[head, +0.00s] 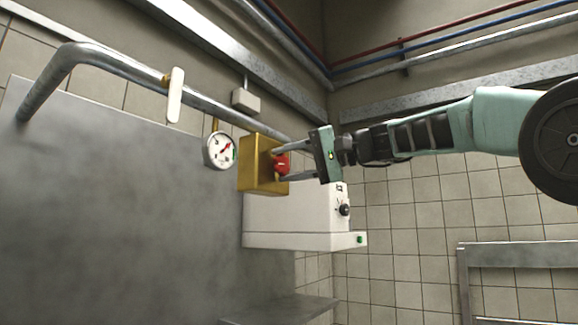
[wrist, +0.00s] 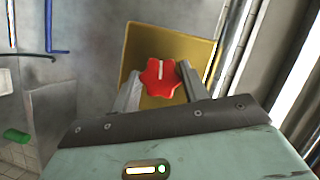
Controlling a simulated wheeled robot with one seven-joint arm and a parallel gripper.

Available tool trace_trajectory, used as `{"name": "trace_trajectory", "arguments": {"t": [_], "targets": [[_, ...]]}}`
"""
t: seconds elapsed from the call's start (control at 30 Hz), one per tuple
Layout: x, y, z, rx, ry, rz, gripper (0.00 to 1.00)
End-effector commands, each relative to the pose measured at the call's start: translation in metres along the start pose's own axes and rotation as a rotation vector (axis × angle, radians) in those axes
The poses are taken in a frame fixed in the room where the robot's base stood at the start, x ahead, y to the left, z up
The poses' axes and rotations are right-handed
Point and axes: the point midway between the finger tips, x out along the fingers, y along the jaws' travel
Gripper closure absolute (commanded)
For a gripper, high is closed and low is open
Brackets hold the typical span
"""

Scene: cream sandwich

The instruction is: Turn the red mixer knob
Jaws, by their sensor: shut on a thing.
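The red knob (head: 281,164) sits on the face of a yellow box (head: 257,179) on the wall side. In the wrist view the red knob (wrist: 160,77) is star-shaped with a pale line at its top, pointing roughly up in the picture, and the yellow box (wrist: 195,52) is behind it. My gripper (head: 284,163) reaches in from the right, with one finger above the knob and one below. In the wrist view my gripper (wrist: 160,82) has a finger on each side of the knob and is shut on it.
A pressure gauge (head: 220,151) is left of the yellow box. A metal pipe (head: 110,62) with a white lever (head: 175,95) runs above. A white machine (head: 290,222) with a black dial (head: 344,210) is close below my gripper. Open room lies at the lower right.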

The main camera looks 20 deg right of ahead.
Motion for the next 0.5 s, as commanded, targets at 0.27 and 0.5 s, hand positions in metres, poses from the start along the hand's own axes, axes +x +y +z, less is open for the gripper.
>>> {"name": "trace_trajectory", "arguments": {"t": [0.27,0.5], "targets": [[-0.0015,-0.0011,-0.0022,0.004,0.008,-0.003,0.79],[-0.0014,-0.0008,-0.0019,0.004,0.007,-0.002,0.34]]}}
